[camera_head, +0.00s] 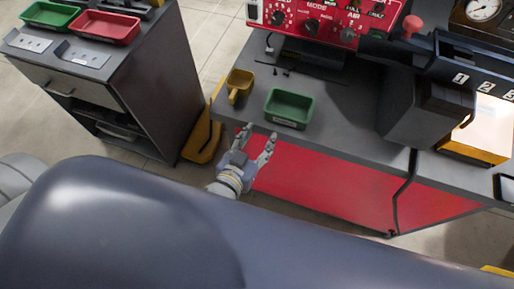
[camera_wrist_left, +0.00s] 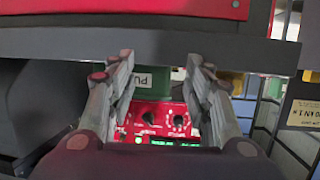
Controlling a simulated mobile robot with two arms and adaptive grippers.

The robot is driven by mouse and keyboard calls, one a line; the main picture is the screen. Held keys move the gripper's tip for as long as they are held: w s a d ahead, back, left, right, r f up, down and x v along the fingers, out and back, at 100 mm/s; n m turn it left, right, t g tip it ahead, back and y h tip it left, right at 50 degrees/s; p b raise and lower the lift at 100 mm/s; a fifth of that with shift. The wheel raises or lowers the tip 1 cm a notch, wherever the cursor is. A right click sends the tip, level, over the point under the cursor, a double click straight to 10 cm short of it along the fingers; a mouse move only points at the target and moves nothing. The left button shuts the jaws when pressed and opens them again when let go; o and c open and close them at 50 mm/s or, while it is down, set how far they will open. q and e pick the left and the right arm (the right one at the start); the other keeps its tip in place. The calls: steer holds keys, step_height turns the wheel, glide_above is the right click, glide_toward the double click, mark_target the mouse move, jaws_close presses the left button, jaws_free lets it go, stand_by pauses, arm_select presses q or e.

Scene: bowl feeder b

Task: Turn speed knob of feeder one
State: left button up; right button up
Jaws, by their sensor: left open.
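A red control panel (camera_head: 330,22) stands at the back of the grey bench in the head view, its top cut off by the frame. It carries several black knobs: a left knob (camera_head: 277,18) whose label is partly cut off, a middle one (camera_head: 312,26) under "MODE" and a right one (camera_head: 347,35) under "AIR". My left gripper (camera_head: 259,134) is open and empty in front of the bench's front edge, well short of the panel. In the left wrist view, the panel (camera_wrist_left: 160,112) and its knobs show between the open fingers (camera_wrist_left: 160,62). My right gripper is not seen.
A red mushroom button (camera_head: 412,26) stands right. A cabinet with green and red trays (camera_head: 103,27) is left.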

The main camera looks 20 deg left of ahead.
arm_select(q)
steer(key=shift+s+d+f+g, duration=0.1)
steer(key=shift+s+f+g, duration=0.05)
steer(key=shift+f, duration=0.55)
steer(key=shift+s+d+f+g, duration=0.1)
steer(key=shift+f+g, duration=0.05)
steer(key=shift+f, duration=0.5)
steer(key=shift+f, duration=0.1)
steer(key=s+f+m+g, duration=0.1)
steer(key=s+f+g, duration=0.25)
steer(key=f, duration=0.85)
steer(key=s+f+g, duration=0.2)
steer(key=s+f, duration=0.3)
steer(key=f, duration=0.7)
steer(key=s+a+f+g, duration=0.2)
steer(key=s+a+f, duration=0.2)
steer(key=s+f, duration=0.2)
steer(key=s+a+f+g+y, duration=0.1)
steer(key=s+a+f+g, duration=0.2)
steer(key=s+f, duration=0.3)
steer(key=s+a+f+g+y, duration=0.1)
steer(key=s+a+f, duration=0.4)
steer(key=s, duration=0.6)
steer(key=shift+s+a+f+g, duration=0.4)
steer(key=shift+f+g, duration=0.25)
steer(key=shift+f, duration=0.25)
